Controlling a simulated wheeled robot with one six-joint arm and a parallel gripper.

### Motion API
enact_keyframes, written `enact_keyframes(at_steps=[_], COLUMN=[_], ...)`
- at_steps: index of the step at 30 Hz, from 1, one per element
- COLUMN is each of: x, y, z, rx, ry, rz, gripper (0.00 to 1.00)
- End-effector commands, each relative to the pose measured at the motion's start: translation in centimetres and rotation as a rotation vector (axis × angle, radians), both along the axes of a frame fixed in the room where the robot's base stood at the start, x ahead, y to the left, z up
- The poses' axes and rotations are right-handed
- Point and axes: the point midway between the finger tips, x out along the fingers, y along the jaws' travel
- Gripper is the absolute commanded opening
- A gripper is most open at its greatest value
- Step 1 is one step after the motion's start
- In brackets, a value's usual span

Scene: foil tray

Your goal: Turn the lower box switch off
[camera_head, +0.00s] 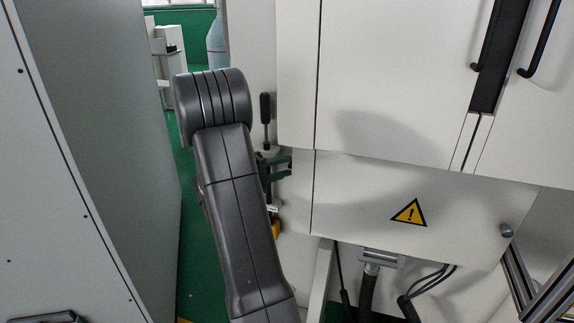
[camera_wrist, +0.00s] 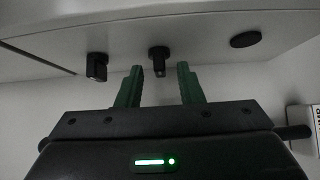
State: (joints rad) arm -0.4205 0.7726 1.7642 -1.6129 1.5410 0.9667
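My gripper (camera_wrist: 160,72) shows in the wrist view with two green fingers spread apart. A small black switch knob (camera_wrist: 159,54) sticks out from a pale panel, in line with the gap between the fingertips. I cannot tell whether the fingertips reach around it, and no contact shows. A second black knob (camera_wrist: 96,66) is to the left, outside the left finger. Which one is the lower box switch I cannot tell. In the head view my gripper (camera_head: 288,166) is partly hidden behind my arm, its green fingers beside the white cabinet. The switches do not show there.
A black oval cap (camera_wrist: 245,39) is on the panel at the right. In the head view, the white cabinet (camera_head: 370,190) with a warning sign (camera_head: 409,214) fills the right. A grey cabinet (camera_head: 90,150) stands close on the left. Cables (camera_head: 425,283) hang low right.

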Motion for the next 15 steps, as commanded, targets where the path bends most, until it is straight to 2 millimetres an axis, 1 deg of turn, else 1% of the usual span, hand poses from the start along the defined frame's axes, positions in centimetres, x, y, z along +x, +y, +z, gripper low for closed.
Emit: enact_keyframes(at_steps=[2, 6, 15], x=[0.37, 0.71, 0.78], y=[-0.82, -1.43, -1.55], z=[0.02, 0.00, -0.03], rx=[0.001, 0.000, 0.001], ry=[0.000, 0.000, 0.000], rz=[-0.002, 0.000, 0.000], gripper=[0.34, 0.34, 0.34])
